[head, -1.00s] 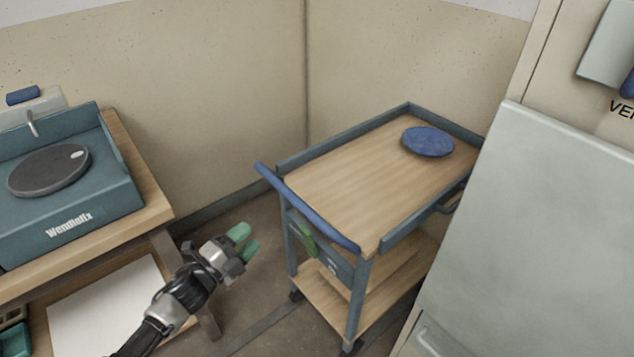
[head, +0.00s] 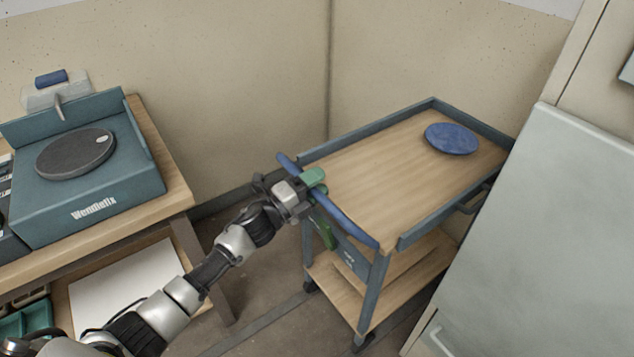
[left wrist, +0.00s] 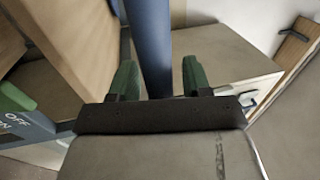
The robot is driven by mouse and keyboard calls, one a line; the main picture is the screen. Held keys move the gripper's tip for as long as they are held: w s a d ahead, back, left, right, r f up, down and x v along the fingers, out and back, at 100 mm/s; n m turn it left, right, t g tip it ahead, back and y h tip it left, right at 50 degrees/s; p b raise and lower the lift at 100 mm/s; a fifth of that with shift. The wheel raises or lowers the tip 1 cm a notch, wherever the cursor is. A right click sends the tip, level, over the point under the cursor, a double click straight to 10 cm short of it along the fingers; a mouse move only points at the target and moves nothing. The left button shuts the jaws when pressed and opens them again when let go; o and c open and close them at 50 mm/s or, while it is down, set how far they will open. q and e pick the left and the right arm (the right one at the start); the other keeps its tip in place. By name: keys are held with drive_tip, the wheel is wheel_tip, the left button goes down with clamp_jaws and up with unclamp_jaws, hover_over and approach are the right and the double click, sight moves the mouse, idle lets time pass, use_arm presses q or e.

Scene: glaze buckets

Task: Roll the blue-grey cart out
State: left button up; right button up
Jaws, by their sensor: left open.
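The blue-grey cart (head: 368,253) stands in the corner, with a wooden top and a lower wooden shelf. Its blue push handle (head: 347,226) runs along the near left end. My left gripper (head: 315,183) is at the far part of this handle, with its green fingertips by the bar. In the left wrist view the handle (left wrist: 150,50) passes between the two open fingers (left wrist: 157,82), with gaps on both sides. A blue round plate (head: 451,138) lies on the cart's top. A green part (head: 324,234) shows on the cart's end below the handle. My right gripper is not in view.
A wooden table (head: 178,196) with a teal Wendlefix wheel unit (head: 95,205) stands at the left. A pale grey cabinet (head: 545,230) stands close along the cart's right side. Walls close off the back. Bare floor (head: 270,300) lies between table and cart.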

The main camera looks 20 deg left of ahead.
use_arm(q)
clamp_jaws()
idle(0.3)
drive_tip(key=shift+f, duration=0.1)
